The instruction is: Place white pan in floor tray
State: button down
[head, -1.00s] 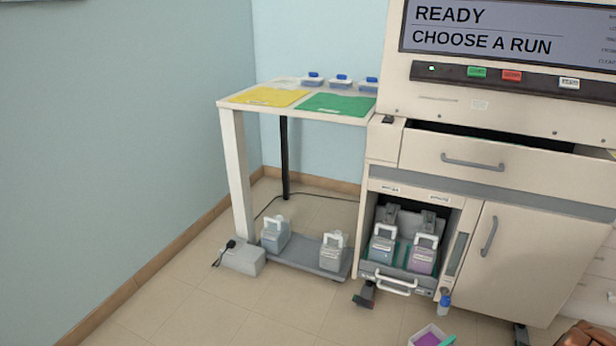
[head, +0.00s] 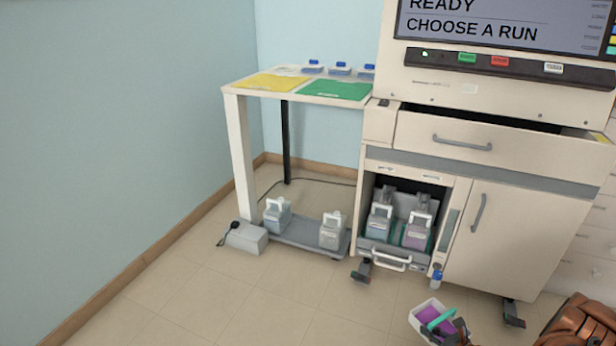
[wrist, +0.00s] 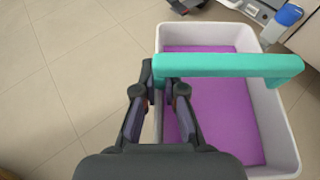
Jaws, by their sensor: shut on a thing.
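The white pan (head: 418,322) is an open box with a purple inside and a teal handle, low in the head view. In the wrist view the pan (wrist: 282,140) fills the right side. My gripper (wrist: 161,82) is shut on the left end of the teal handle (wrist: 235,67). In the head view my gripper (head: 460,333) is partly cut off at the pan's right. The grey floor tray (head: 303,238) lies under the side table at the left, well away from the pan. Two handled bottles stand on it, one near each end, with bare tray between.
A grey box (head: 246,238) with a cord sits left of the tray. The cabinet's open bay (head: 384,257) holds two more bottles right of the tray. A cabinet foot (head: 362,271) juts out. Floor in front (head: 270,300) is clear.

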jog(key=w+a+r, duration=0.2)
jog(key=w+r, duration=0.2)
jog(key=r, duration=0.4)
jog(key=w+a+r+m+t+h, duration=0.15)
jog(key=w+r, duration=0.25)
jog(key=r, duration=0.4)
jog(key=w+a+r+g, duration=0.15)
jog(key=w+r, duration=0.25)
jog(key=r, duration=0.5)
jog(key=s+a+r+t+h, duration=0.1)
jog(key=s+a+r, duration=0.1)
jog(key=a+r, duration=0.7)
jog(key=s+a+r, duration=0.2)
jog(key=a+r, duration=0.4)
jog(key=r, duration=0.6)
notch_tip(320, 180, up, 36)
jog(key=m+p, duration=0.1)
jog(key=p, duration=3.5)
jog(key=shift+w+d, duration=0.2)
jog(key=shift+w, duration=0.05)
